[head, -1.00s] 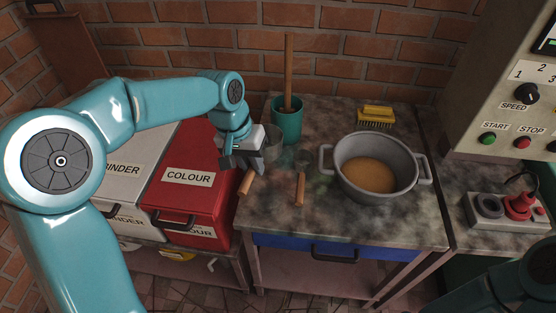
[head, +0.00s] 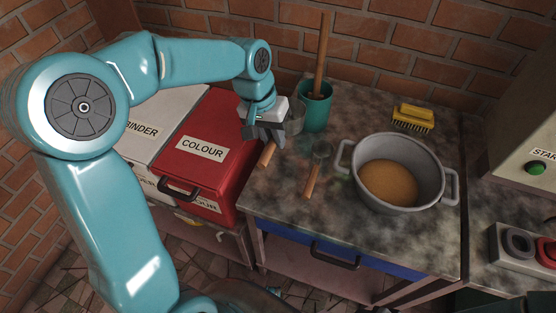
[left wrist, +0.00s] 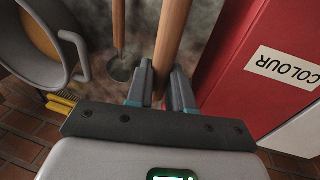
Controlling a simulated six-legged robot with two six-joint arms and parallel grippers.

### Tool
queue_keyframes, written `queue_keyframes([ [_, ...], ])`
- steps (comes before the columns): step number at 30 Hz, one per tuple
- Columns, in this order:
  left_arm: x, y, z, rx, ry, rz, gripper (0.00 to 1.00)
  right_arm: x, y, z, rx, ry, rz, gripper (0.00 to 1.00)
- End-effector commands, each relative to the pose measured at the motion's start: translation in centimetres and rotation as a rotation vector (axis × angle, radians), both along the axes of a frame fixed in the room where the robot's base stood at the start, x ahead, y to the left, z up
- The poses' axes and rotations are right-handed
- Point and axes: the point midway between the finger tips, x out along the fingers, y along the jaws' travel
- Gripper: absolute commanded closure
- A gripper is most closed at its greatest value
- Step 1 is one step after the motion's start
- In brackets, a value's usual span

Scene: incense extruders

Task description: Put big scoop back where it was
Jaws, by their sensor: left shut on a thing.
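My left gripper (head: 264,133) is shut on the wooden handle of a scoop (head: 267,154), taken to be the big scoop, at the left edge of the stone-topped table. In the left wrist view its handle (left wrist: 173,35) runs between the fingers. Its greyish head shows partly behind the gripper; I cannot tell whether it touches the tabletop. A second, thinner-handled scoop (head: 312,178) lies on the table to the right, its round head toward the wall. It also shows in the left wrist view (left wrist: 118,28). My right gripper is out of view.
A teal pot (head: 317,113) with a wooden stick stands behind the scoops. A grey two-handled pan (head: 400,150) of brown powder stands to the right, with a yellow brush (head: 413,115) behind it. The red COLOUR bin (head: 215,130) borders the table's left side.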

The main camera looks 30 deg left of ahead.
Motion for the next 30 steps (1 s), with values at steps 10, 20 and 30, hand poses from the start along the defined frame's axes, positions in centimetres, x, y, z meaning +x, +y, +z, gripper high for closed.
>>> queue_keyframes([
  [10,0.2,-0.1,-5.8,-0.001,-0.001,0.000,1.00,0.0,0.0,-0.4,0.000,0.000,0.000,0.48],
  [20,0.5,-0.3,-9.9,0.001,-0.002,-0.001,1.00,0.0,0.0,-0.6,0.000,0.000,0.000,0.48],
  [30,0.6,-0.3,-10.3,0.000,-0.002,-0.001,1.00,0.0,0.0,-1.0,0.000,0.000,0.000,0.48],
])
